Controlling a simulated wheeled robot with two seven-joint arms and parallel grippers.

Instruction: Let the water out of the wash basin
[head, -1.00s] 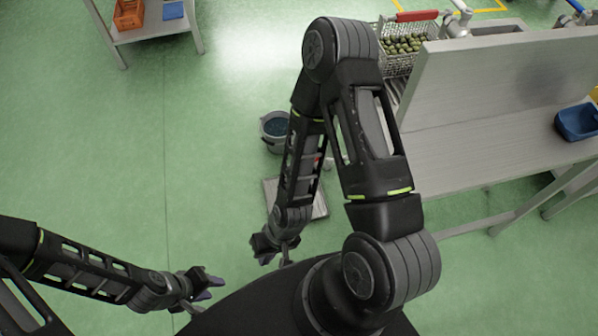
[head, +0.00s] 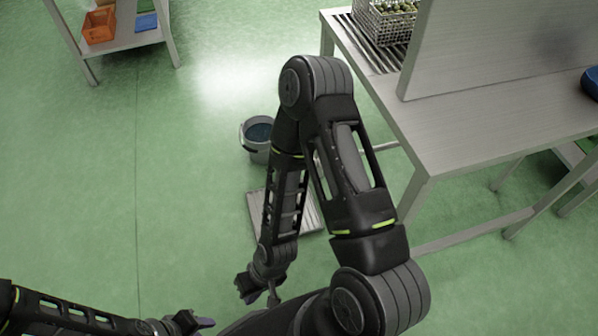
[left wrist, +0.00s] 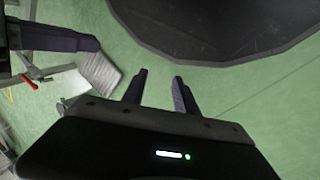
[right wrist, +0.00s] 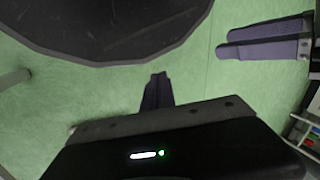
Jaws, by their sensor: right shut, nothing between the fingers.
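The wash basin is not in view in the head view. A red lever (left wrist: 28,82) on metal pipework shows at the left of the left wrist view; I cannot tell for sure what it belongs to. A slatted floor grate (head: 312,214) lies partly behind my right arm. My right gripper (head: 246,290) hangs low, near the grate's front side, shut and empty; its fingers meet in the right wrist view (right wrist: 158,80). My left gripper (head: 198,324) is at the bottom edge, open and empty; its fingers stand apart in the left wrist view (left wrist: 158,78).
A steel bench (head: 450,140) with an upright panel stands at the right, bearing a wire basket of olives (head: 384,22) and a blue tub (head: 591,84). A grey bucket (head: 256,150) stands behind the grate. A shelf (head: 128,42) with an orange crate is at upper left. The floor at left is clear.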

